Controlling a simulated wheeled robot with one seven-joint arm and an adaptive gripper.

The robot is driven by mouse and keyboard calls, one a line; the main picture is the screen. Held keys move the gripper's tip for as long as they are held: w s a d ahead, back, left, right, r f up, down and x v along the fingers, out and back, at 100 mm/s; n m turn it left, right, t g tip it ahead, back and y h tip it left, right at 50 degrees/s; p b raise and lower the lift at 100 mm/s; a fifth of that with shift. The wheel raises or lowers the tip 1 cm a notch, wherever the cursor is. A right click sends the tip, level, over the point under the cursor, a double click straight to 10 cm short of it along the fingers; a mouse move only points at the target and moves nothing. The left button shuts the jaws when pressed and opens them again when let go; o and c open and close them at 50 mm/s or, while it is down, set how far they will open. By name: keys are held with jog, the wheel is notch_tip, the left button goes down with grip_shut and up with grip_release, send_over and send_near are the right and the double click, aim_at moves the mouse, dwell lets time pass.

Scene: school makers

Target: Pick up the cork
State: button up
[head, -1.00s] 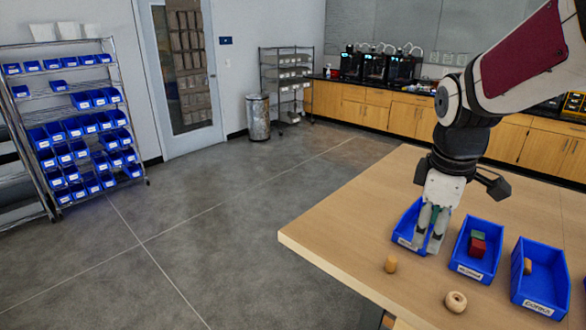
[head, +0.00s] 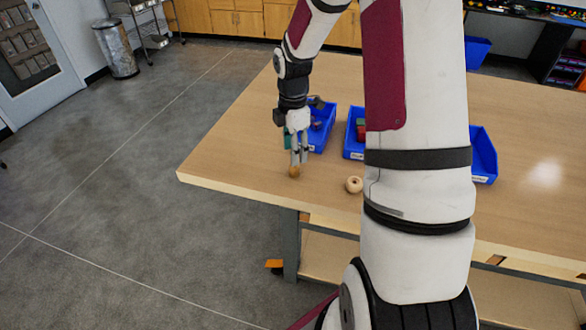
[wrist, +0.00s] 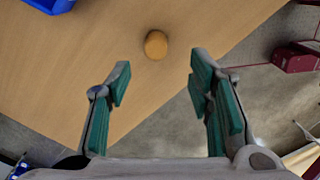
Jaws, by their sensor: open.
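The cork (head: 294,172) is a small tan-orange piece on the wooden table near its front left edge. In the wrist view the cork (wrist: 155,45) shows as a round top, ahead of and between the lines of my two fingers. My gripper (head: 299,160) points down close above the cork in the head view, and its fingertips partly overlap the cork there. In the wrist view my gripper (wrist: 160,80) is open, with green pads apart and nothing between them.
A round wooden piece with a hole (head: 354,185) lies to the right of the cork. Blue bins stand behind: one (head: 330,122) behind my gripper, one (head: 350,150) partly hidden by my arm, one (head: 484,155) at right. The table edge (head: 230,190) is close in front.

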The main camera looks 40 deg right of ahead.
aim_at(294, 169)
jog(key=shift+w+d+f+p, duration=0.1)
jog(key=shift+f+p, duration=0.05)
jog(key=shift+f, duration=1.05)
jog(key=shift+w+d+f+p, duration=0.1)
jog(key=shift+d+f+p, duration=0.05)
jog(key=shift+f, duration=1.05)
jog(key=shift+d+f+p, duration=0.1)
jog(key=shift+f+p, duration=0.05)
jog(key=shift+f, duration=1.05)
jog(key=c, duration=0.8)
